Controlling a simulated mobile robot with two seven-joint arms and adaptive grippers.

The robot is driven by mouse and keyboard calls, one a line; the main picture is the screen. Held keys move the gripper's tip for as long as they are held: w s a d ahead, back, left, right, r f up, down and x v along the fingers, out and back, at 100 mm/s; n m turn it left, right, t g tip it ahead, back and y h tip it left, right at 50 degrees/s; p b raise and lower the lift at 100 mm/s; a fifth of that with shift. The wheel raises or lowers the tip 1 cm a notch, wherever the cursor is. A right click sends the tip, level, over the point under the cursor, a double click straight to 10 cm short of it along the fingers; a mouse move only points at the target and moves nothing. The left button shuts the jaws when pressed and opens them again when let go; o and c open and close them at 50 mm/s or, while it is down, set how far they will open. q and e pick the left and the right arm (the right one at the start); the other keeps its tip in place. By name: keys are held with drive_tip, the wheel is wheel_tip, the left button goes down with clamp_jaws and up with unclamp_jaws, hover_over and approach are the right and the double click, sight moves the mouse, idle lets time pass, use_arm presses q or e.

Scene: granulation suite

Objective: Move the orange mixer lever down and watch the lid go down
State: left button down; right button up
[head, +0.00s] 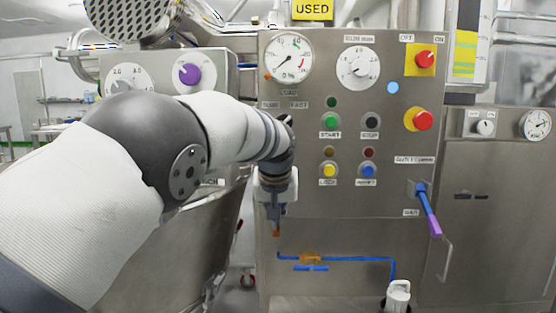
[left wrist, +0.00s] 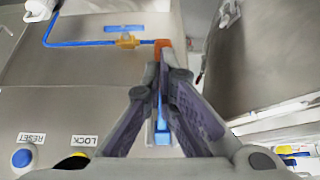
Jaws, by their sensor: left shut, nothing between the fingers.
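The orange mixer lever (head: 277,233) shows in the head view only as a small orange end just below my left gripper (head: 274,220). In the left wrist view its orange end (left wrist: 162,46) lies just beyond the fingertips, and a blue shaft (left wrist: 162,125) shows between the fingers. The lever appears to point down along the panel. My left gripper (left wrist: 166,62) is shut and empty, in front of the lever; whether it touches the lever I cannot tell. It hides most of the lever in the head view. My right gripper is not in view. I cannot make out the lid for certain.
The steel control panel (head: 340,215) carries dials, buttons and red knobs. A blue lever with a purple handle (head: 434,224) sticks out at its right. A blue pipe with an orange valve (head: 311,258) runs low on the panel. A white-topped fitting (head: 398,295) stands at the bottom.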

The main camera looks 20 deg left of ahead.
use_arm(q)
drive_tip(key=v, duration=1.2)
idle(4.0)
drive_tip(key=s+a+f+g, duration=0.1)
drive_tip(key=s+a+f, duration=0.15)
drive_tip(key=f, duration=0.95)
drive_tip(key=s+a+f+g, duration=0.1)
drive_tip(key=s+f, duration=0.2)
drive_tip(key=f, duration=0.9)
drive_tip(key=s+a+f+m+g+p, duration=0.1)
drive_tip(key=s+a+f+g, duration=0.1)
drive_tip(key=s+f, duration=0.85)
drive_tip(key=s+f+g, duration=0.1)
drive_tip(key=s+f, duration=0.3)
drive_tip(key=s, duration=0.5)
drive_tip(key=s+f+m+g+h, duration=0.1)
drive_tip(key=s+f, duration=0.3)
drive_tip(key=s, duration=0.5)
drive_tip(key=s+f+g, duration=0.1)
drive_tip(key=s+f, duration=0.3)
drive_tip(key=s, duration=0.5)
drive_tip(key=s+r+g, duration=0.1)
drive_tip(key=s+r, duration=0.1)
drive_tip(key=s, duration=0.8)
drive_tip(key=shift+a+p, duration=0.2)
drive_tip(key=shift+p, duration=0.25)
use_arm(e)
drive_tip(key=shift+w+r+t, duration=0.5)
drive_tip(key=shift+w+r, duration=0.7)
